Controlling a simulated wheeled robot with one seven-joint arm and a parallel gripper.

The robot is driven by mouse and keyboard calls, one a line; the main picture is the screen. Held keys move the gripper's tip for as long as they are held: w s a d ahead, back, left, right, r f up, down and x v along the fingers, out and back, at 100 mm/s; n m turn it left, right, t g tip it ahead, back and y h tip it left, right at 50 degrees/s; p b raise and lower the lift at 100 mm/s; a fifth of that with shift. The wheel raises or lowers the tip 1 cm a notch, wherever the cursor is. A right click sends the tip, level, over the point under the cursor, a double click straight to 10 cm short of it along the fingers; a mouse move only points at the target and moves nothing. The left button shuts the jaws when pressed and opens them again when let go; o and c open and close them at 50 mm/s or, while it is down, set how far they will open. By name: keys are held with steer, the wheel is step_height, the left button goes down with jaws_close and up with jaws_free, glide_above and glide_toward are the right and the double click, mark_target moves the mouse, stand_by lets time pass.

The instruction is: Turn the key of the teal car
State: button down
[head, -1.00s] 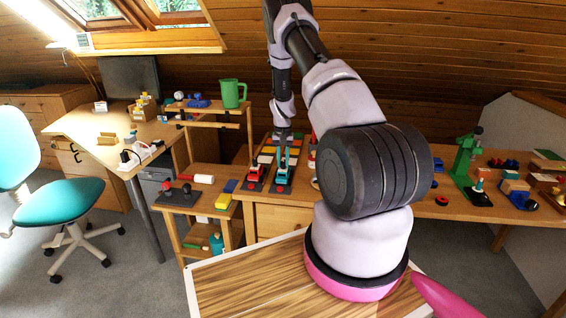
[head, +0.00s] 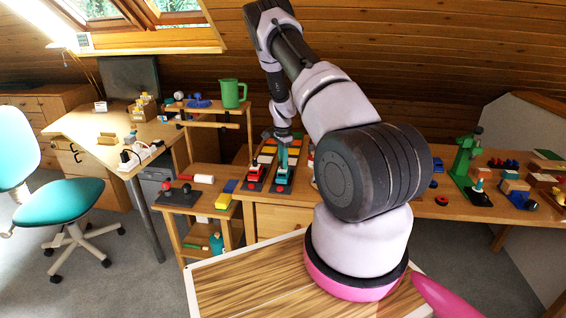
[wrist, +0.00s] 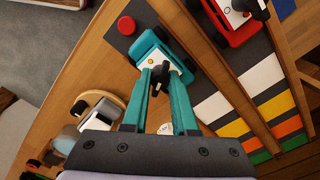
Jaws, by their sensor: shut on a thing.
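The teal car (head: 279,188) sits on a dark strip on the wooden bench, beside the red car (head: 255,172). In the wrist view the teal car (wrist: 180,45) has a white top panel, with a black key (wrist: 159,76) standing on it. My gripper (wrist: 160,72) has its two teal fingers on either side of the key, shut on it. In the head view my gripper (head: 283,158) reaches down onto the teal car, and the key is too small to make out there.
The red car (wrist: 235,20) stands close by with its own black key, past a wooden divider. A red button (wrist: 126,25) is near the teal car. A green jug (head: 232,93) stands on the shelf to the left.

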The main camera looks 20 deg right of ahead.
steer(key=m, duration=0.6)
steer(key=shift+a+m, duration=0.1)
steer(key=shift+m, duration=0.2)
stand_by(0.5)
steer(key=c, duration=0.7)
jaws_free()
step_height(320, 180, up, 11)
steer(key=shift+f, duration=0.15)
